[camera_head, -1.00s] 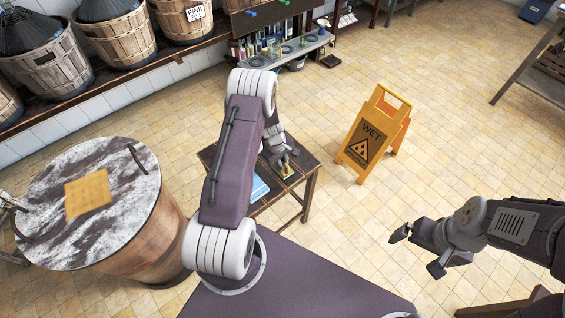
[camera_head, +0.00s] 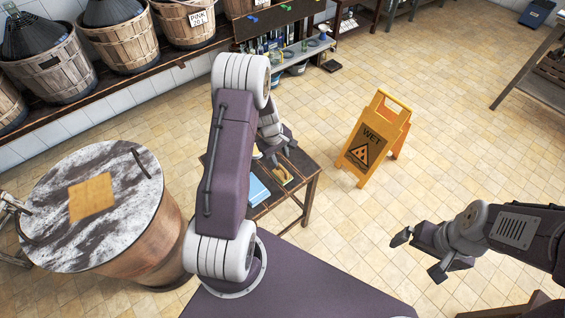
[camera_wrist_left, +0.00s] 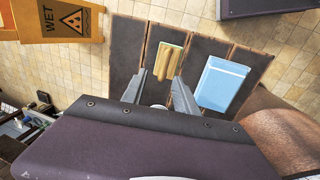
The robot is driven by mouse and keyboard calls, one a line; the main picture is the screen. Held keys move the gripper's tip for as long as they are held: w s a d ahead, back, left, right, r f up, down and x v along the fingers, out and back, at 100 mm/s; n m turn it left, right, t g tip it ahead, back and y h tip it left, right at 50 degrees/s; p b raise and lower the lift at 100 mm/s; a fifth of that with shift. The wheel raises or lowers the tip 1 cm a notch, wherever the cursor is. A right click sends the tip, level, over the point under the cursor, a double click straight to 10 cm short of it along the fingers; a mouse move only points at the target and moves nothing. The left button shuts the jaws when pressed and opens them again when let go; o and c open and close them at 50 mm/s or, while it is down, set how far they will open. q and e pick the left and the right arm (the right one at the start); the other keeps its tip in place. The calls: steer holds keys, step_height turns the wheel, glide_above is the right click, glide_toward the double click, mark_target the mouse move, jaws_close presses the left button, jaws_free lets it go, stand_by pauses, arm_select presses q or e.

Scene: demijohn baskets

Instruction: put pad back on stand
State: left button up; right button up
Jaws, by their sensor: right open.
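A small yellow-tan slatted piece with a greenish edge (camera_head: 282,175) lies on the dark wooden table (camera_head: 310,188). It looks like the pad on its stand, but I cannot tell the two apart clearly. In the left wrist view this piece (camera_wrist_left: 168,61) sits just beyond my fingertips, apart from them. My left gripper (camera_head: 281,157) is above the table; in the left wrist view its two fingers (camera_wrist_left: 157,80) are spread with nothing held between them. My right gripper (camera_head: 419,256) is open and empty over the floor at the right.
A light blue flat box (camera_wrist_left: 221,84) lies on the table beside the piece. A yellow wet-floor sign (camera_head: 375,140) stands right of the table. A marble-topped barrel (camera_head: 125,185) with a tan square (camera_head: 91,198) is at left. Open floor lies right.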

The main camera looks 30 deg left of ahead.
arm_select(q)
steer(key=s+d+r+m, duration=0.6)
steer(key=s, duration=0.2)
steer(key=s+d+r+m, duration=0.5)
steer(key=s+r+m, duration=0.2)
steer(key=s, duration=0.1)
steer(key=shift+s+d+r+g+y, duration=0.25)
steer(key=shift+s+d+g+y, duration=0.05)
steer(key=shift+s+d+g, duration=0.1)
stand_by(0.3)
